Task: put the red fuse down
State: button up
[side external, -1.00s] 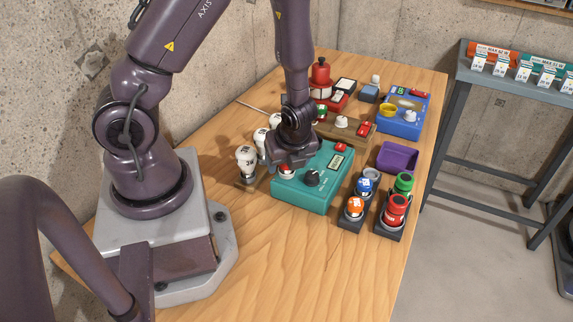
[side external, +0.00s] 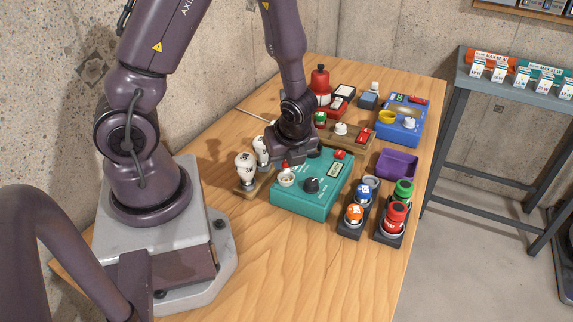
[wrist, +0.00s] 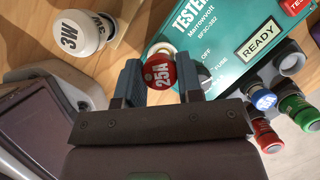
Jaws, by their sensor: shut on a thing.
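My gripper (wrist: 152,85) is shut on a red fuse marked 25A (wrist: 160,72). In the side view, the red fuse (side external: 285,165) shows below my gripper (side external: 290,160), over the white round socket (side external: 287,178) at the near left of the teal tester (side external: 320,207). I cannot tell whether its lower end touches the socket. In the wrist view, the tester (wrist: 215,28) has a display (wrist: 261,40) reading READY. Its dial is partly hidden behind my gripper.
A dark holder (side external: 349,229) bears blue and orange fuses and an empty-looking socket (side external: 372,181). Another holder (side external: 388,236) bears green and red fuses. White bulbs (side external: 246,168) stand left of the tester. A purple tray (side external: 398,163) and blue device (side external: 400,128) are right. The front table is clear.

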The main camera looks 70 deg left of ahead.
notch_tip(320, 180, up, 7)
jog(key=shift+f, duration=0.2)
jog(key=shift+r, duration=0.25)
jog(key=shift+w+d+r, duration=0.15)
jog(key=shift+w, duration=0.05)
jog(key=w+d+m+t+h, duration=0.1)
jog(key=w+d+m+t, duration=0.2)
jog(key=w+d+m, duration=0.45)
jog(key=shift+m, duration=0.75)
jog(key=w+a+f, duration=0.1)
jog(key=w+f, duration=0.1)
jog(key=w, duration=0.1)
jog(key=w+a+f, duration=0.1)
jog(key=w+f, duration=0.2)
jog(key=w, duration=0.1)
jog(key=w+a+f, duration=0.1)
jog(key=w+f, duration=0.2)
jog(key=shift+w+a, duration=0.2)
jog(key=shift+w, duration=0.05)
jog(key=shift+w+f, duration=0.15)
jog(key=f, duration=0.3)
jog(key=shift+w, duration=0.25)
jog(key=shift+f, duration=0.25)
